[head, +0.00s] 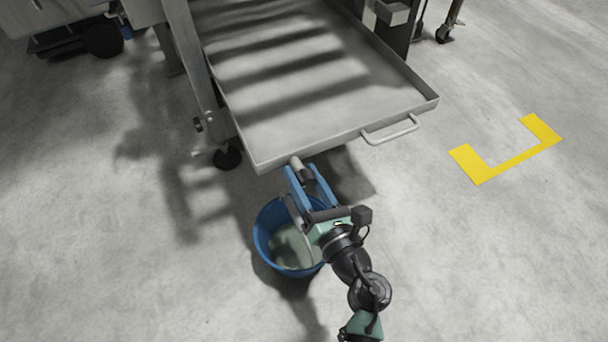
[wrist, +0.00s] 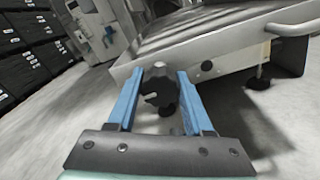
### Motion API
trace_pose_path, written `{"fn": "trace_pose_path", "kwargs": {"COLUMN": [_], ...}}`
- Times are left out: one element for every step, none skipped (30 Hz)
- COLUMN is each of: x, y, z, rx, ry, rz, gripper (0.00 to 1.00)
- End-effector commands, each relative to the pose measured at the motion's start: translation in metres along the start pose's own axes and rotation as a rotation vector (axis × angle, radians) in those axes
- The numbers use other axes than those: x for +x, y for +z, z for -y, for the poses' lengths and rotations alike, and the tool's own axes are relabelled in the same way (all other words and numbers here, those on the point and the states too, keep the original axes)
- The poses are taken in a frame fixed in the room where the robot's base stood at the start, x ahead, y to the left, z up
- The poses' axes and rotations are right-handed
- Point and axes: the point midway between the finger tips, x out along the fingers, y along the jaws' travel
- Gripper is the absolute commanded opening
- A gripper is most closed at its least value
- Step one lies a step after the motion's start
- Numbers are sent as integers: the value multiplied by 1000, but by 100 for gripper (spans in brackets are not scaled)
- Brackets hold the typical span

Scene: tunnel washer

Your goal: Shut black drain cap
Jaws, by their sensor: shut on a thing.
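The black drain cap (wrist: 161,88) sits at the front edge of the metal tray, facing the wrist camera, with lobed edges. In the head view the cap (head: 305,178) is at the end of a short pipe (head: 296,163) under the tray's front corner. My gripper (head: 302,170) has its two blue fingers either side of the cap. In the wrist view my gripper (wrist: 163,73) is closed on the cap, one finger at each side. A blue bucket (head: 259,238) stands on the floor below, partly hidden by my gripper, with greyish liquid inside.
The tray (head: 340,100) with its front handle (head: 391,130) juts out above the floor. A yellow floor marking (head: 508,165) lies to the right on open floor. Stacked black crates (wrist: 25,50) stand far left in the wrist view.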

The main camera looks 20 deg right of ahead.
Motion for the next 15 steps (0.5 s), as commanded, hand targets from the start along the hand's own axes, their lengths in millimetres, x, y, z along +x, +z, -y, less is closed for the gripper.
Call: {"fn": "trace_pose_path", "kwargs": {"x": [0,0,0,0,0,0,0,0,0,0,0,0,0,0,0], "y": [0,0,0,0,1,1,1,1,2,2,2,3,3,3,3], "z": [0,0,0,0,0,0,-1,-1,-1,-2,-2,-2,-2,-2,-3], "rx": [3,5,9,14,20,30,39,51,70,85,102,128,148,172,203], "ry": [0,0,0,0,0,0,0,0,1,1,0,1,1,1,1], "rz": [0,-1,0,-1,-1,-1,-2,-2,-2,-2,-3,-3,-3,-3,-4], "gripper": [0,0,0,0,0,0,0,0,0,0,0,0,0,0,0]}}
